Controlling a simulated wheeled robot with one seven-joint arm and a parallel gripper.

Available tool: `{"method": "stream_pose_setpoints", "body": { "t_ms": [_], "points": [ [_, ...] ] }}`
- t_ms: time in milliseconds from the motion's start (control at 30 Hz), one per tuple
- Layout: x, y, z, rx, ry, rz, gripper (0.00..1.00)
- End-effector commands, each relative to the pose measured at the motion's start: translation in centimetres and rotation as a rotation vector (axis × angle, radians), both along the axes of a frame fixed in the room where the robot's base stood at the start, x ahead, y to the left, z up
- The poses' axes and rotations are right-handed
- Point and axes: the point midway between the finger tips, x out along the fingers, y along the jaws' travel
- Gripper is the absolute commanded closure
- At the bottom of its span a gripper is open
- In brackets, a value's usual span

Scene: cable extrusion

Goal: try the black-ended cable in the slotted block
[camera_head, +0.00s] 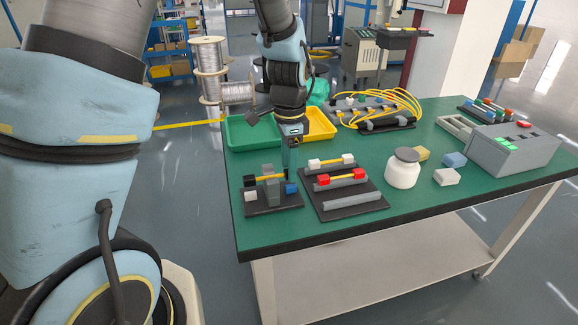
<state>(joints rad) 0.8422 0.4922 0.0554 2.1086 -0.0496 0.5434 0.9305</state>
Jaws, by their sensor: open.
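The black-ended cable (266,178) is a short yellow cable with a black block at its left end. It lies across the small dark fixture at the table's left front, by the grey slotted block (271,190). Whether it sits down in the slot I cannot tell. My gripper (289,172) points down at the cable's right end, which it hides. It is open, and contact with the cable cannot be made out. A dark rack (348,208) to the right holds a white-ended cable (331,162) and a red-ended cable (341,178); its front grey bar (352,197) is empty.
Green (248,136) and yellow (321,127) trays stand behind. A white jar (402,174), loose blocks and a grey control box (510,151) stand right. The front edge is clear.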

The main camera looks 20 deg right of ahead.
Motion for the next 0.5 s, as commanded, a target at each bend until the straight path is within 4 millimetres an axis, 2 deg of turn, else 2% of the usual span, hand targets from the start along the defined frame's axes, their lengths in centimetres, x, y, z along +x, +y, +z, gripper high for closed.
{"method": "stream_pose_setpoints", "body": {
  "t_ms": [300, 500],
  "points": [
    [0.1, -0.1, 5.9, -0.006, -0.004, 0.0, 0.39],
    [0.1, -0.1, 8.9, -0.003, -0.003, 0.0, 0.39]
  ]
}}
